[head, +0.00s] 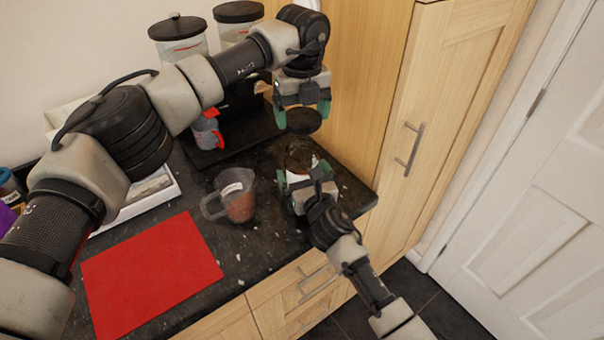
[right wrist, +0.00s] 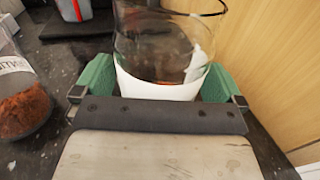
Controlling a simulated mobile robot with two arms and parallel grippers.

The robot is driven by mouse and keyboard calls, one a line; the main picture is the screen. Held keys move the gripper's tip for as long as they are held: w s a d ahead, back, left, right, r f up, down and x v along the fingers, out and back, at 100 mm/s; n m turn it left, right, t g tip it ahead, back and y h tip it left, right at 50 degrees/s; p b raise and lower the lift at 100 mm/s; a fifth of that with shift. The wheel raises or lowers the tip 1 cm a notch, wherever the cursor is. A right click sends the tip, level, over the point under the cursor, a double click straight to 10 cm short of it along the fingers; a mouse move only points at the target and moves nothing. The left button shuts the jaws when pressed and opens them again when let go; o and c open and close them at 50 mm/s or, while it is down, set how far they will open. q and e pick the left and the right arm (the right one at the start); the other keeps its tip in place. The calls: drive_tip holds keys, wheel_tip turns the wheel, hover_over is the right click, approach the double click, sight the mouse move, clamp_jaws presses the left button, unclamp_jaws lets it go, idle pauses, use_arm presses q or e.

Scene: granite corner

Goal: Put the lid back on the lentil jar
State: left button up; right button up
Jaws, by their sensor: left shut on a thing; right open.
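The jar (head: 300,157) is clear glass with a white lower band, upright near the counter's right end; it also shows in the right wrist view (right wrist: 165,45). Its top is uncovered. My left gripper (head: 303,113) is shut on the round black lid (head: 304,122), held level above the jar and apart from it. My right gripper (head: 304,178) is open, its green fingers on either side of the jar's lower part; the right wrist view shows it too (right wrist: 160,88). Whether the fingers touch the glass I cannot tell.
A clear jug (head: 238,202) with reddish contents stands left of the jar. A red mat (head: 150,275) lies at the front left. Two black-lidded canisters (head: 178,40) stand at the back. A red-and-grey container (head: 207,132) is on a dark tray. A wooden cabinet (head: 370,110) rises close behind the jar.

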drive_tip(key=shift+w, duration=0.1)
drive_tip(key=c, duration=1.1)
use_arm(q)
hover_over(302, 143)
drive_tip(key=s, duration=0.3)
drive_tip(key=shift+w+f, duration=0.15)
drive_tip(key=shift+f, duration=1.1)
drive_tip(key=shift+w+f, duration=0.1)
drive_tip(key=shift+f, duration=1.1)
drive_tip(key=shift+f, duration=0.9)
drive_tip(key=shift+f, duration=0.6)
